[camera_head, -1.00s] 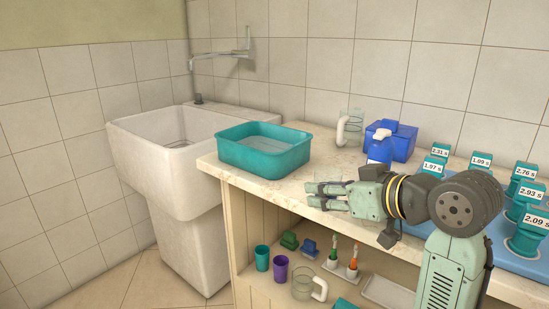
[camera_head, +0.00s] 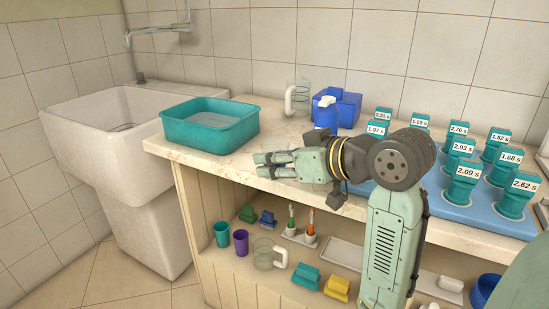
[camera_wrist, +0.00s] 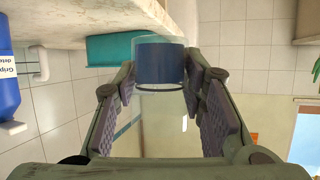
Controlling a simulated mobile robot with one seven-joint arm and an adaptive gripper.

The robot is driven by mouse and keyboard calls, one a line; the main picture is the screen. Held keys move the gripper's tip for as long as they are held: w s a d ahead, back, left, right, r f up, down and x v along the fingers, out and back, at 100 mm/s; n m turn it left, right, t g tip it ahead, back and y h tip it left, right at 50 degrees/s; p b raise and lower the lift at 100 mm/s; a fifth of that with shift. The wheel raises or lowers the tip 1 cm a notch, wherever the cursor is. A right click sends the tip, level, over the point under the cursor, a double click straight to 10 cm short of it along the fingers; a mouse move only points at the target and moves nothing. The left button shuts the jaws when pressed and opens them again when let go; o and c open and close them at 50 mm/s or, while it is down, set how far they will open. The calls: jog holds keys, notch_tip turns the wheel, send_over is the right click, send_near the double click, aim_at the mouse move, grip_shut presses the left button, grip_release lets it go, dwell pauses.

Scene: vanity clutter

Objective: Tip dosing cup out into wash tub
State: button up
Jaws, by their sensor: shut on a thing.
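The dosing cup (camera_wrist: 165,65) is a clear cup with dark blue contents, between my fingertips in the wrist view. My gripper (camera_wrist: 165,88) is shut on it. In the head view my gripper (camera_head: 277,165) points left, near the counter's front edge, to the right of and nearer than the wash tub. The cup is hard to make out there. The wash tub (camera_head: 190,135) is a teal rectangular basin on the left end of the counter. Part of a teal wall, likely the tub's, shows behind the cup in the wrist view (camera_wrist: 110,49).
A white sink (camera_head: 75,150) stands left of the counter (camera_head: 165,150). A clear jug (camera_head: 300,95) and blue containers (camera_head: 343,105) stand at the back. Several teal labelled blocks stand on a blue tray (camera_head: 450,211) at right. The shelf below holds cups and brushes.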

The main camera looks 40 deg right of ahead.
jog(key=shift+w+r, duration=0.2)
jog(key=shift+w, duration=0.1)
jog(key=w+r+p, duration=0.2)
jog(key=w+p, duration=0.3)
jog(key=w, duration=1.2)
jog(key=w+r+p, duration=0.2)
jog(key=w+p, duration=0.4)
jog(key=w, duration=1.1)
jog(key=shift+a, duration=0.2)
jog(key=shift+r, duration=0.15)
